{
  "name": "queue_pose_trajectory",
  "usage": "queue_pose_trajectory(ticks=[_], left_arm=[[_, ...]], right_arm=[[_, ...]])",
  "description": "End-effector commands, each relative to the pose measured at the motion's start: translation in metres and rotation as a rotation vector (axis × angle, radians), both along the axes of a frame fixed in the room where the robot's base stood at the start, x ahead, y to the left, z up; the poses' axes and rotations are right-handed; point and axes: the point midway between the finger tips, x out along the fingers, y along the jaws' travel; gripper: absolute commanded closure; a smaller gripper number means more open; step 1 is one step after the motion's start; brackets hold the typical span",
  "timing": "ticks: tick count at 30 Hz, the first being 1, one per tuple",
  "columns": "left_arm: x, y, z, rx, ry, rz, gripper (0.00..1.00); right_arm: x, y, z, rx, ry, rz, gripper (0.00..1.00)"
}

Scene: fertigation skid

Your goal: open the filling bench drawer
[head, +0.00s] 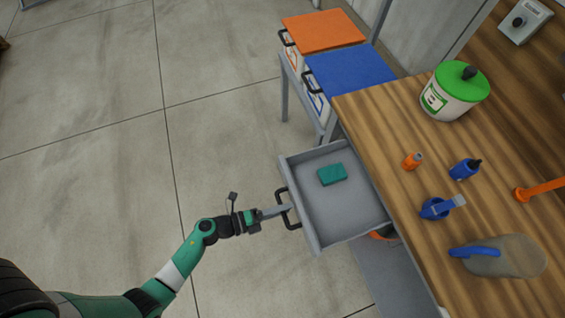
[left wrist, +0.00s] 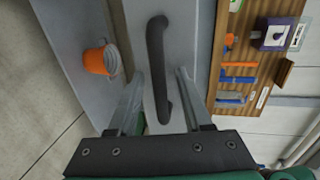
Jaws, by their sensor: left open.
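The grey filling bench drawer (head: 330,215) is pulled out from under the wooden bench top, and its inside shows in the head view. A teal block (head: 332,174) lies in it. The black drawer handle (head: 287,208) is on its front face. My left gripper (head: 288,209) is at this handle. In the left wrist view the handle (left wrist: 158,65) stands upright, with its lower end between the two open fingers of the left gripper (left wrist: 160,85). I cannot tell whether the fingers touch it. My right gripper is not in view.
The wooden bench (head: 400,140) carries a green-lidded tub (head: 452,95), small bottles and a scoop. Orange (head: 323,31) and blue (head: 348,74) lidded boxes stand behind the drawer. An orange bucket (left wrist: 98,60) is below. The floor at left is clear.

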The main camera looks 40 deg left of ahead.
Motion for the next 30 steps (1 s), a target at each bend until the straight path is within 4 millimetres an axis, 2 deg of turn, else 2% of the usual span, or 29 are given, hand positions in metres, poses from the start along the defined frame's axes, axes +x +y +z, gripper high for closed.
queue_pose_trajectory(ticks=[11,24,30], left_arm=[[-0.005,0.003,0.002,0.001,0.002,0.003,0.50],[-0.069,0.038,0.019,0.001,0.001,0.011,0.50],[-0.091,0.048,0.022,0.003,0.000,0.007,0.50]], right_arm=[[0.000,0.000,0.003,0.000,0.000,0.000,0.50],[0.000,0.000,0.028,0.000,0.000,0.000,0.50],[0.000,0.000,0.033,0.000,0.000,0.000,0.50]])
